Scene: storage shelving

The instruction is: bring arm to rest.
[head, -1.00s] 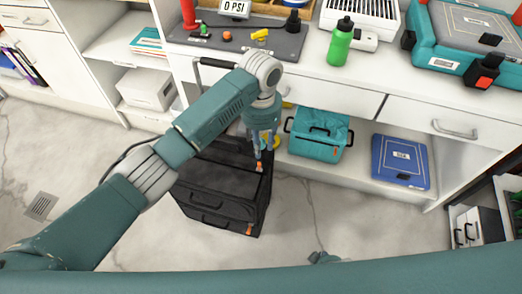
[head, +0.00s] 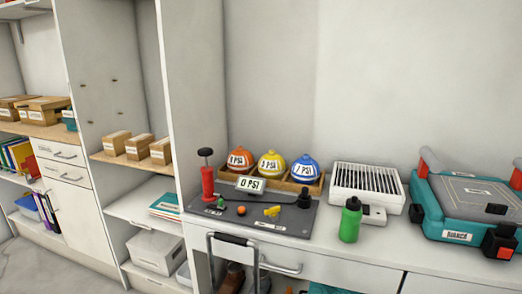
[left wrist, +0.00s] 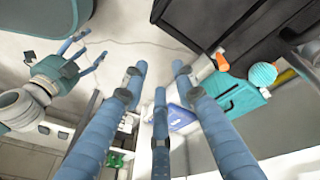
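Neither of my arms shows in the head view. In the left wrist view my left gripper (left wrist: 158,78) has its blue fingers spread apart with nothing between them. My right gripper (left wrist: 84,52) shows at the upper left of that view, its thin fingers apart and empty. A black case (left wrist: 235,22) with an orange tag (left wrist: 222,61) lies at the upper right of the wrist view, apart from my left fingers.
Three coloured domes stand in a wooden tray (head: 318,185). Shelves with boxes stand left. The wrist view shows a teal bag (left wrist: 232,98).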

